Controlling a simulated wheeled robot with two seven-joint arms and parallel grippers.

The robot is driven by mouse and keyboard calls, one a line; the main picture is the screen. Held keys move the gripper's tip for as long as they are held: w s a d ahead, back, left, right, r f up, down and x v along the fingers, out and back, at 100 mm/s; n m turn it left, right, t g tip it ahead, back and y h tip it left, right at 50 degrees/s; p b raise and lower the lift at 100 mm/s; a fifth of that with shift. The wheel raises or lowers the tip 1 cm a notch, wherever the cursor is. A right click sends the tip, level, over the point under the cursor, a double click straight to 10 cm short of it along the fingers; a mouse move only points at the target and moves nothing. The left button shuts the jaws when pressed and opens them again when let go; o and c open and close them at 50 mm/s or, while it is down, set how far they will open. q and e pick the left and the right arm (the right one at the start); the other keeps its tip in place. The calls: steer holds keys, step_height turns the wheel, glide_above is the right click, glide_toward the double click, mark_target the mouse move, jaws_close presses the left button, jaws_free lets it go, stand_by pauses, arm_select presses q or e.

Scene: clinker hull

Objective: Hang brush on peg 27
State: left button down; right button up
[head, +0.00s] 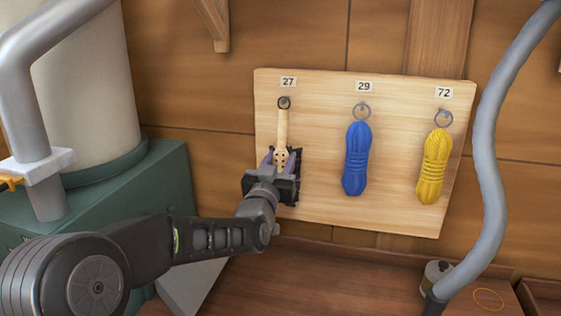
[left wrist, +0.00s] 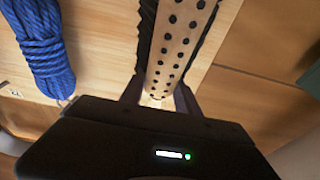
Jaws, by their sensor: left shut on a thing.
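The brush (head: 282,130) has a pale wooden handle with a dark ring at its top end. It hangs upright in front of the board, its ring at the peg below label 27 (head: 288,82). I cannot tell whether the ring is around the peg or only in front of it. My left gripper (head: 279,158) is shut on the brush's lower part, near its head. The left wrist view shows the brush's wooden back with rows of dark holes (left wrist: 177,50) and dark bristles at its sides, between the fingers (left wrist: 160,95). My right gripper is not in view.
The wooden peg board (head: 320,130) also holds a blue rope coil (head: 357,158) below label 29 and a yellow one (head: 434,165) below label 72. A grey hose (head: 490,150) runs at the right. A green box (head: 150,190) stands at the left.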

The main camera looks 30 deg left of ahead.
arm_select(q)
steer(key=c, duration=0.8)
jaws_free()
steer(key=shift+s, duration=0.1)
steer(key=b+v, duration=0.1)
steer(key=v, duration=0.6)
steer(key=shift+s+d+f+b, duration=0.1)
steer(key=shift+s+d+b, duration=0.05)
steer(key=shift+s+b, duration=0.2)
steer(key=shift+w, duration=0.1)
